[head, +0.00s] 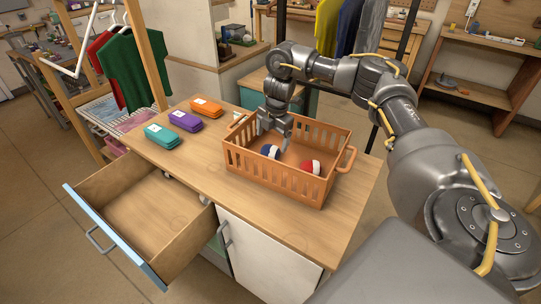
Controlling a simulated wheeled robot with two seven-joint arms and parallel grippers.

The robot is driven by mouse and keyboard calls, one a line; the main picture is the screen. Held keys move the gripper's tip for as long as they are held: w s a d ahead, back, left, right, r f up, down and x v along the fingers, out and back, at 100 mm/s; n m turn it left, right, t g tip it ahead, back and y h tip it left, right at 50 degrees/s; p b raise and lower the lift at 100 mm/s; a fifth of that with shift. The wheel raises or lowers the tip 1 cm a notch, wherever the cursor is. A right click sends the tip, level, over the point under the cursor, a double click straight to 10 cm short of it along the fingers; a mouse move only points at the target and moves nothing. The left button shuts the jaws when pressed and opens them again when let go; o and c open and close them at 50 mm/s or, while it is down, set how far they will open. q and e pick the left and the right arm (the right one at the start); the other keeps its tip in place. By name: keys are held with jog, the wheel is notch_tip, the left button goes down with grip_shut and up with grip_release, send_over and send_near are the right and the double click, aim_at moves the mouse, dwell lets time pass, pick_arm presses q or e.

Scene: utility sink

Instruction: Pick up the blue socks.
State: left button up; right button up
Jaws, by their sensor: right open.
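The blue socks (270,151) are a rolled blue and white ball inside the orange basket (262,171). They lie near the middle of the basket. A red and white sock ball (311,167) lies to their right in the same basket. My right gripper (272,138) points down into the basket, just above the blue socks. Its jaws are open, and I cannot tell whether the fingers touch the socks. My left gripper is not in view.
The basket stands on a wooden counter (345,200). Teal (161,136), purple (185,121) and orange (207,107) cases lie at its left. An empty drawer (142,208) stands open at the front left. A clothes rack (158,60) stands behind.

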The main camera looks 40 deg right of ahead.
aim_at(271, 148)
jog(key=shift+w+f, duration=0.15)
jog(key=shift+f, duration=0.75)
jog(key=f, duration=0.3)
jog(key=f+b, duration=0.1)
jog(key=shift+w+f, duration=0.35)
jog(key=shift+w, duration=0.05)
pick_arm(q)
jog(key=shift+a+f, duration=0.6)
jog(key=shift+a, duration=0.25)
pick_arm(e)
jog(key=c, duration=1.1)
